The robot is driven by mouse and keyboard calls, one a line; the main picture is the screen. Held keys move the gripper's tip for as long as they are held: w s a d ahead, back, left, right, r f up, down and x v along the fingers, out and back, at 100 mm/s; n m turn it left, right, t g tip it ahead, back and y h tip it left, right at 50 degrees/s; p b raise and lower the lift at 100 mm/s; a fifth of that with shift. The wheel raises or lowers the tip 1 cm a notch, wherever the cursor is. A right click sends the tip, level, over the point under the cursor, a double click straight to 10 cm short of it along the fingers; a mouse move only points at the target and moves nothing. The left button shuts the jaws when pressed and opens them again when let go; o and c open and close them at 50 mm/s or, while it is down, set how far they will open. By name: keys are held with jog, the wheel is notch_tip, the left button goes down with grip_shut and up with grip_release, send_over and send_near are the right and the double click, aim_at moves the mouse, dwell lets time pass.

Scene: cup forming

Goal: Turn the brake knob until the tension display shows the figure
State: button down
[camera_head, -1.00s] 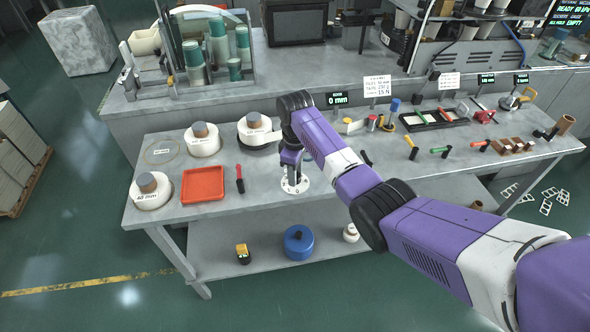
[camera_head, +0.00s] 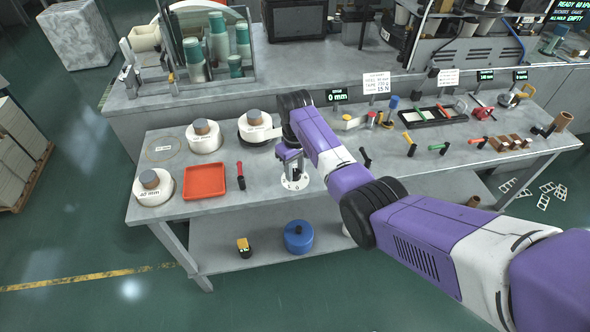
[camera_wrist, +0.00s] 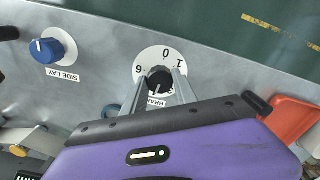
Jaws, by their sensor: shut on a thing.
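The brake knob (camera_wrist: 159,79) is a small black knob with a pale pointer mark, on a round white dial (camera_wrist: 166,53) with figures, in the wrist view. My gripper (camera_wrist: 157,87) has a finger on each side of the knob and is shut on it. The label under the dial is partly hidden by the fingers. In the head view my gripper (camera_head: 291,166) points down over the white dial (camera_head: 295,183); the knob is hidden there. Small green-lit displays (camera_head: 486,76) (camera_head: 521,76) stand at the back right; which one shows tension cannot be read. A white card (camera_head: 376,83) shows 15 N.
A blue knob (camera_wrist: 47,47) labelled SIDE LAY sits beside the dial. A red tray (camera_head: 204,181), a red-handled tool (camera_head: 240,176) and white reels (camera_head: 204,137) lie left of my gripper. A display (camera_head: 338,96) reads 0 mm. Several hand tools lie to the right.

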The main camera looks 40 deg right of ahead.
aim_at(295, 172)
jog(key=shift+r, duration=0.1)
jog(key=c, duration=1)
grip_release()
jog(key=shift+o, duration=0.2)
jog(key=shift+r+b, duration=0.5)
jog(key=shift+r, duration=3.4)
